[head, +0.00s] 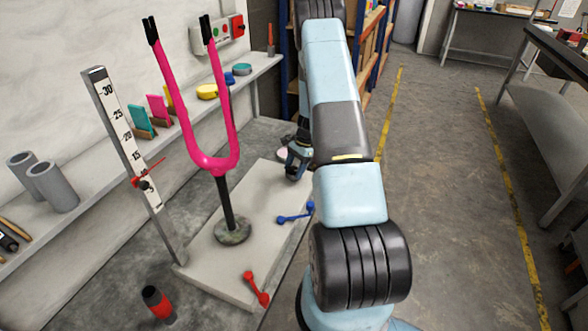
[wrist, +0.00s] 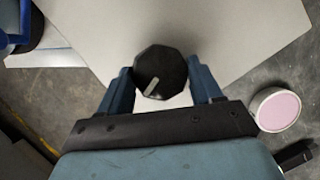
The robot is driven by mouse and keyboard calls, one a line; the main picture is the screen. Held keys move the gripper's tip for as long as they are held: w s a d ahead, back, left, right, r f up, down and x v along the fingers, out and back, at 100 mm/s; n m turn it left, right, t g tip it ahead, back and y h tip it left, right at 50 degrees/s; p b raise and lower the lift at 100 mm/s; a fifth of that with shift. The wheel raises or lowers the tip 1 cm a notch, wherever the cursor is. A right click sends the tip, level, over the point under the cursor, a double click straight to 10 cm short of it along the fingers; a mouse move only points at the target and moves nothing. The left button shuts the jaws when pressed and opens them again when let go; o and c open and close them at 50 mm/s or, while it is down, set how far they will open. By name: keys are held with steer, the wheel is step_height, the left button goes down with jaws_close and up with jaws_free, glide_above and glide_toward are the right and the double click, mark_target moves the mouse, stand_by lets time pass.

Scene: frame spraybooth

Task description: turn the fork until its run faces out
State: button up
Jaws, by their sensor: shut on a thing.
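The pink fork (head: 211,160) stands upright, tines up, on a black post (head: 226,200) with a round grey foot on the pale slab (head: 262,215). I make out no paint run on the side facing me. My gripper (head: 296,165) is low at the slab's far right corner, apart from the fork. In the wrist view my gripper (wrist: 162,90) is shut on a black many-sided knob (wrist: 172,66) with a pale pointer mark, one finger on each side. The fork does not show in the wrist view.
A height scale (head: 122,135) with a red pointer stands left of the fork. A blue handle (head: 292,214) and a red handle (head: 256,290) are at the slab's edges. A pink-topped round tub (wrist: 278,109) is right of my gripper. Open floor lies right.

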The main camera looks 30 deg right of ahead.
steer(key=shift+m+t, duration=0.6)
steer(key=shift+m, duration=1)
steer(key=o, duration=1)
steer(key=shift+o, duration=0.2)
steer(key=v, duration=1.3)
steer(key=shift+d+r, duration=0.2)
steer(key=shift+r, duration=0.1)
steer(key=shift+s, duration=0.15)
